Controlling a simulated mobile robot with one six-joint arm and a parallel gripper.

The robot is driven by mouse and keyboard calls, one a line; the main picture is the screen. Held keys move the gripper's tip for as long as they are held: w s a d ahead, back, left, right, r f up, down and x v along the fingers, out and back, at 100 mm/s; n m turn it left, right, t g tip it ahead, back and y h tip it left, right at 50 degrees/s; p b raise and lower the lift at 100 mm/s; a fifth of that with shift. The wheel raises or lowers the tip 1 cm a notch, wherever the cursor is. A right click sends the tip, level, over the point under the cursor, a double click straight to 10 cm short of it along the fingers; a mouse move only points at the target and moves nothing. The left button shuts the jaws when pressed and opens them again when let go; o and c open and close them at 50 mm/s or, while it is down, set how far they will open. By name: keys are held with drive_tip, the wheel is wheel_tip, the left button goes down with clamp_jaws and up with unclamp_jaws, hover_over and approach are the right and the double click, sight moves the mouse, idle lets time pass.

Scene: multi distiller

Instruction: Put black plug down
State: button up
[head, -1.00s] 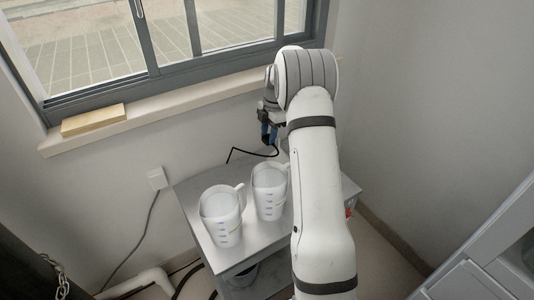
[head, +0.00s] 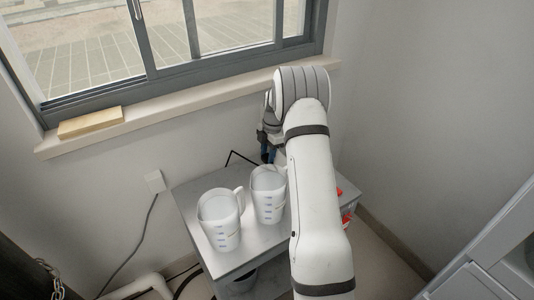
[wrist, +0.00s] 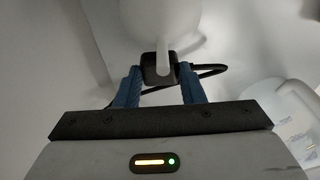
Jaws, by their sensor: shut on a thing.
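The black plug (wrist: 150,70) is between the blue fingertips of my gripper (wrist: 157,78) in the wrist view. My gripper is shut on it. A bent black cable (wrist: 205,68) runs off from the plug, and it also shows in the head view (head: 238,154). In the head view my gripper (head: 268,154) is low over the back of the grey table (head: 264,236), close behind the right white jug. My arm partly covers it, and I cannot tell whether the plug touches the table.
Two white measuring jugs stand on the table, the left one (head: 220,222) and the right one (head: 268,196). A white rounded thing (wrist: 160,20) is very near the plug in the wrist view. A wall socket (head: 155,181) and the window sill (head: 190,108) lie behind.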

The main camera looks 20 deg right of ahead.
drive_tip(key=shift+f, duration=0.2)
drive_tip(key=o, duration=1.1)
drive_tip(key=shift+c, duration=0.2)
drive_tip(key=shift+r, duration=0.1)
